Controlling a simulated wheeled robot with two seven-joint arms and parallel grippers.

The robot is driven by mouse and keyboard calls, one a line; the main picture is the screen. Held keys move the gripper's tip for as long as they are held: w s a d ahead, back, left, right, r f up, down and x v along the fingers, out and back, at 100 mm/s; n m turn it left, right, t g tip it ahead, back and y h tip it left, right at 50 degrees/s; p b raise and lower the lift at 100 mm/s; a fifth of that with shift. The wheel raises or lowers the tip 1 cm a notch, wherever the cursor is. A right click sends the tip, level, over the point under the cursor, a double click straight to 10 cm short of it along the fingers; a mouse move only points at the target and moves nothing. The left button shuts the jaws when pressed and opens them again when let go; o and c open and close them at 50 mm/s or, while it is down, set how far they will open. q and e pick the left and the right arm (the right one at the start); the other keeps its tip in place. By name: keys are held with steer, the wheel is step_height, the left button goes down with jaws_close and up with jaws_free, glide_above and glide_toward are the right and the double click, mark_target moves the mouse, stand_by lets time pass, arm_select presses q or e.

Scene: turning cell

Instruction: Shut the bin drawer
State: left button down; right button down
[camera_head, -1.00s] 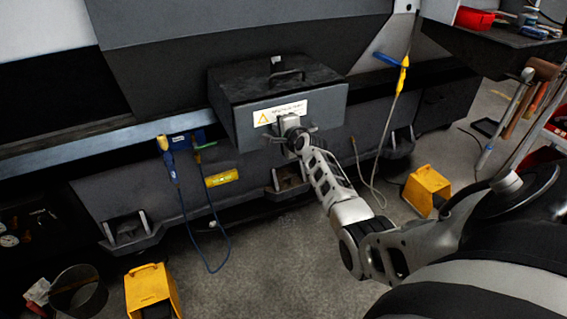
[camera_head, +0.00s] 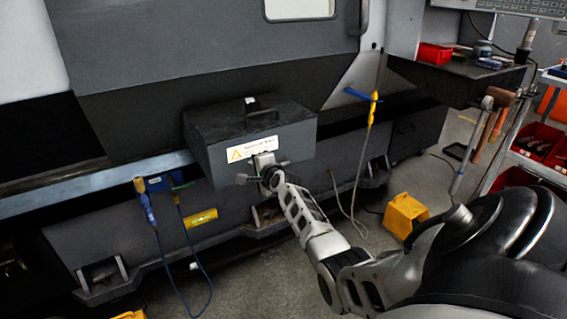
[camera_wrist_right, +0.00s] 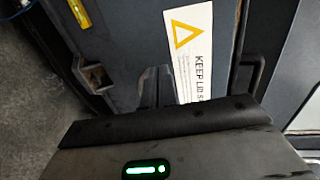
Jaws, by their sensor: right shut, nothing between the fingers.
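The bin drawer (camera_head: 250,160) is a dark grey box with a black top handle and a white label with a yellow warning triangle. It juts out from the front of the grey machine in the head view. My right gripper (camera_head: 266,164) is shut and empty at the drawer's front face, beside the label's lower edge. Whether it touches the face I cannot tell. The drawer front (camera_wrist_right: 135,35) and its label also fill much of the right wrist view, above the dark gripper body. My left gripper is not in view.
A blue device (camera_head: 162,182) with a cable and a yellow level (camera_head: 201,218) are on the machine front, left of the drawer. A hose with a yellow grip (camera_head: 373,108) hangs to its right. A yellow pedal box (camera_head: 405,214) stands on the floor.

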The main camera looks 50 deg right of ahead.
steer(key=p+v, duration=0.3)
steer(key=v, duration=0.8)
steer(key=shift+s+f+p, duration=0.2)
steer(key=shift+s+p, duration=0.15)
steer(key=shift+s, duration=0.15)
steer(key=s+a+f+n+g+y, duration=0.1)
steer(key=s+a+n+y, duration=0.1)
steer(key=s+a+n, duration=0.5)
steer(key=s+a+f+n+g+y+p, duration=0.1)
steer(key=s+a+n+y, duration=0.2)
steer(key=s+a+n, duration=0.4)
steer(key=s+a+f+n+y+p, duration=0.1)
steer(key=s+a+n+y, duration=0.2)
steer(key=a, duration=1.7)
steer(key=s+n, duration=0.4)
steer(key=n, duration=0.2)
steer(key=shift+f+n+g, duration=0.3)
steer(key=shift+f+g, duration=0.05)
steer(key=shift+g, duration=0.05)
